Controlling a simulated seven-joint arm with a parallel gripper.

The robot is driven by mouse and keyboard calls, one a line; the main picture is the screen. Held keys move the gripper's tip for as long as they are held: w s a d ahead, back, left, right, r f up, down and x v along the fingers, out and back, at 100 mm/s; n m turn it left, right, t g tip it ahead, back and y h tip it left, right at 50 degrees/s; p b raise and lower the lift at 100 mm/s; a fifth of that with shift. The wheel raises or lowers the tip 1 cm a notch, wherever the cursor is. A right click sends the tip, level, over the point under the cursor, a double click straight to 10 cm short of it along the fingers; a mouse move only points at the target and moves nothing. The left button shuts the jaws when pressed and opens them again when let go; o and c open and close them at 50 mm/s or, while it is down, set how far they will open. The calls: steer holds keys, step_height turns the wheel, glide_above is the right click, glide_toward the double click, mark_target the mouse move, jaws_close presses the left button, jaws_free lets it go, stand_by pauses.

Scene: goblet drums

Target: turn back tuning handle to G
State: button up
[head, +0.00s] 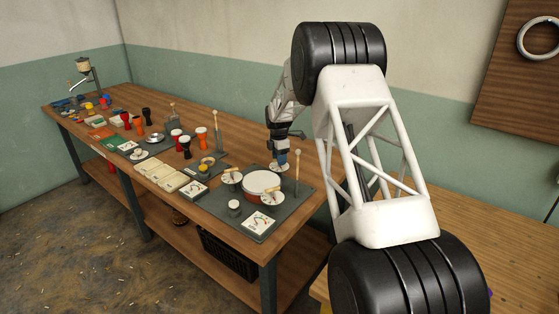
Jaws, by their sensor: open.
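A drum with a white head and red rim (262,185) sits on a dark grey mat (292,206) at the near end of the bench. Three white dials surround it: a left dial (230,181), a front dial (274,200) and a back dial (279,169). The left and front dials each carry a small tan handle. Their letters are too small to read. My gripper (283,160) points down, open, right over the back dial. It hides that dial's handle, and I cannot tell whether it touches it. A card with a gauge drawing (259,225) lies at the mat's front.
An upright mallet (297,172) stands close to the right of my gripper. A small white-topped knob (234,205) is left of the card. Goblet drums (184,146), trays (170,182) and cards fill the bench leftward. Bare wood (290,240) shows at the near edge.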

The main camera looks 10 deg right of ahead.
steer(key=shift+w+r, duration=0.15)
steer(key=shift+r, duration=1.6)
steer(key=shift+w+r, duration=0.1)
steer(key=shift+r, duration=1.65)
steer(key=shift+s+r, duration=0.15)
steer(key=s+d+r+m+t, duration=0.1)
steer(key=s+r+m, duration=0.2)
steer(key=s+r, duration=0.55)
steer(key=s+r+m, duration=0.4)
steer(key=s, duration=0.9)
steer(key=s+d+r+m+t, duration=0.1)
steer(key=s+r+m, duration=0.2)
steer(key=s+r, duration=0.55)
steer(key=s+f+m, duration=0.2)
steer(key=s+m, duration=0.1)
steer(key=s, duration=0.9)
steer(key=s+f+m+t, duration=0.1)
steer(key=s+m, duration=0.3)
steer(key=s, duration=0.9)
steer(key=s+f+m, duration=0.3)
steer(key=s+m, duration=0.1)
steer(key=s, duration=0.9)
steer(key=shift+d, duration=0.45)
